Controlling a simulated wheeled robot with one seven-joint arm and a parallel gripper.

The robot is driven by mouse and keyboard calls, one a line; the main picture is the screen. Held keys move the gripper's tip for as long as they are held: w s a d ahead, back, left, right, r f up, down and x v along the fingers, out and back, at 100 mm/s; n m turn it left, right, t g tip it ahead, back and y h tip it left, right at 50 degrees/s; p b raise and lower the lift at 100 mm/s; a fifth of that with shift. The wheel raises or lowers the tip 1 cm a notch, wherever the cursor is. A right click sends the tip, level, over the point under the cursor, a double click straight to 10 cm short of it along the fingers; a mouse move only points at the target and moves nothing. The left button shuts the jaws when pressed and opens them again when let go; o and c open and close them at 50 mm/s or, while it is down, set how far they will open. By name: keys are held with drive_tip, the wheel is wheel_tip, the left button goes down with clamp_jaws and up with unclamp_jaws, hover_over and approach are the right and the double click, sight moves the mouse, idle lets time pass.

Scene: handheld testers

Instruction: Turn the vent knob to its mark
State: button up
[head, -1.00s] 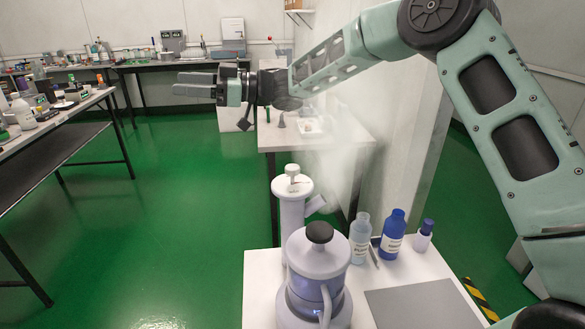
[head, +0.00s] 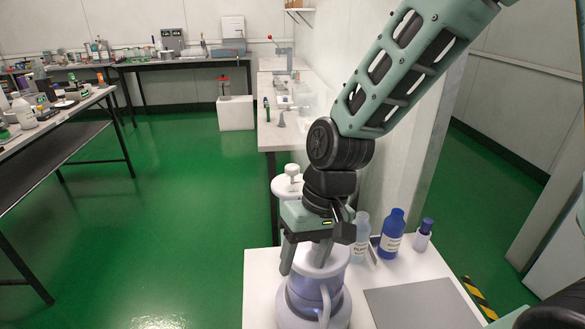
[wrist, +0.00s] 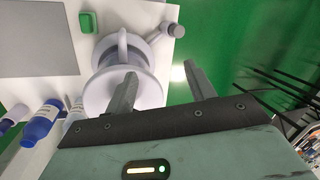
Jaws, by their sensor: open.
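A pale jug-shaped vessel (head: 311,300) with a curved handle stands at the front left of the white table. Its dark top knob is hidden now behind my gripper. My gripper (head: 306,258) points down at the vessel's top, its jaws open. Behind the vessel, a tall pale column has a white top knob (head: 292,170), partly covered by my wrist. I cannot tell which knob is the vent knob, and no mark is visible.
A clear bottle (head: 361,240), a blue bottle (head: 392,234) and a small blue-capped bottle (head: 423,236) stand right of the vessel. A grey mat (head: 425,304) lies at the front right. A green block (wrist: 88,22) is on the table in the wrist view.

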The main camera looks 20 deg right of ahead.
sight(298, 171)
drive_tip(key=w+d+m+t+y, duration=0.1)
drive_tip(key=m+y, duration=0.3)
drive_tip(key=m, duration=0.2)
drive_tip(key=w+d+r+m+t+y+p, duration=0.1)
drive_tip(key=w+d+m+y, duration=0.1)
drive_tip(key=m+y, duration=0.2)
drive_tip(key=w+d+r+m+t+y, duration=0.1)
drive_tip(key=m+y, duration=0.3)
drive_tip(key=m, duration=0.4)
drive_tip(key=shift+w+d+t, duration=0.25)
drive_tip(key=shift+t, duration=0.35)
drive_tip(key=w+d+m+t, duration=0.1)
drive_tip(key=d+m+t, duration=0.1)
drive_tip(key=w+d+m+t, duration=0.3)
drive_tip(key=d+m+t, duration=0.1)
drive_tip(key=shift+w+r+m+p, duration=0.1)
drive_tip(key=shift+w+m+p, duration=0.2)
drive_tip(key=shift+w+p, duration=0.1)
drive_tip(key=w+d+m+t+h, duration=0.3)
drive_tip(key=d+m+t+h, duration=0.1)
drive_tip(key=d+m+t, duration=0.15)
drive_tip(key=shift+g, duration=0.25)
drive_tip(key=x, duration=1.7)
drive_tip(key=shift+w+d+f, duration=0.1)
drive_tip(key=shift+d+f, duration=0.1)
drive_tip(key=shift+f, duration=0.2)
drive_tip(key=c, duration=0.9)
